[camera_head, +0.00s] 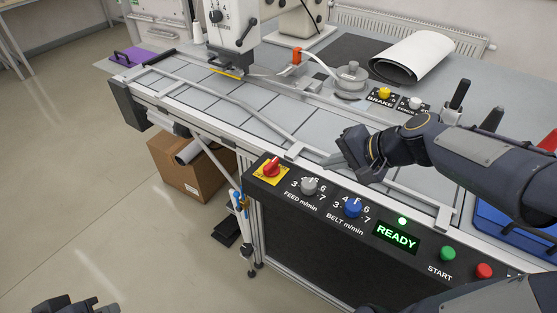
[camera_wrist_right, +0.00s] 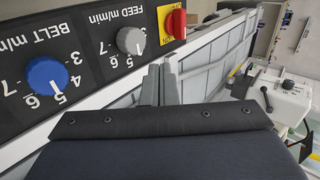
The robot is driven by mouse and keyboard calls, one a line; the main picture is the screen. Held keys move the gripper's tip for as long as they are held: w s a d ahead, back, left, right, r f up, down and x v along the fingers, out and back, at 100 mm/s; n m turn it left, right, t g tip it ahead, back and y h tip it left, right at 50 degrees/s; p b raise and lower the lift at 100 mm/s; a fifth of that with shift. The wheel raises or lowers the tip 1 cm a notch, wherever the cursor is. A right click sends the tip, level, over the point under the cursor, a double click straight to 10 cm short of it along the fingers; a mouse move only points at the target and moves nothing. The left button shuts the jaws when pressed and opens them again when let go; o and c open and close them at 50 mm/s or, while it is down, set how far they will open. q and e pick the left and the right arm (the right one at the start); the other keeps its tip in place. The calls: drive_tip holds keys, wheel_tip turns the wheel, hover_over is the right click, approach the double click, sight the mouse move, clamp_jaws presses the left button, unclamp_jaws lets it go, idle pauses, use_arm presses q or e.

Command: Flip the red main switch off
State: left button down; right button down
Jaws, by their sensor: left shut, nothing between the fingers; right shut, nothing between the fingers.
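The red main switch (camera_head: 271,167) is a rotary knob on a yellow plate at the left end of the black control panel. It also shows at the top of the right wrist view (camera_wrist_right: 177,22). My right gripper (camera_head: 332,162) is shut and empty. It is over the machine's front rail, to the right of the switch and apart from it. Its fingertips show in the right wrist view (camera_wrist_right: 161,72), below the switch in that picture. My left gripper (camera_head: 106,308) is at the bottom left edge, partly cut off, shut and empty, far from the panel.
The panel also holds a grey FEED knob (camera_head: 309,185), a blue BELT knob (camera_head: 353,207), a lit READY display (camera_head: 396,236), a green START button (camera_head: 448,253) and a red button (camera_head: 484,270). A cardboard box (camera_head: 190,165) stands on the floor. The floor at left is clear.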

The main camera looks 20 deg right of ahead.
sight(277, 166)
drive_tip(key=x, duration=1)
drive_tip(key=shift+a+f, duration=0.1)
drive_tip(key=w+a, duration=0.1)
drive_tip(key=w+a+p, duration=0.1)
drive_tip(key=shift+w+r, duration=0.2)
drive_tip(key=shift+w, duration=0.1)
drive_tip(key=shift+w+a+f+p, duration=0.1)
drive_tip(key=shift+w+a+p, duration=0.05)
drive_tip(key=shift+w+p, duration=0.15)
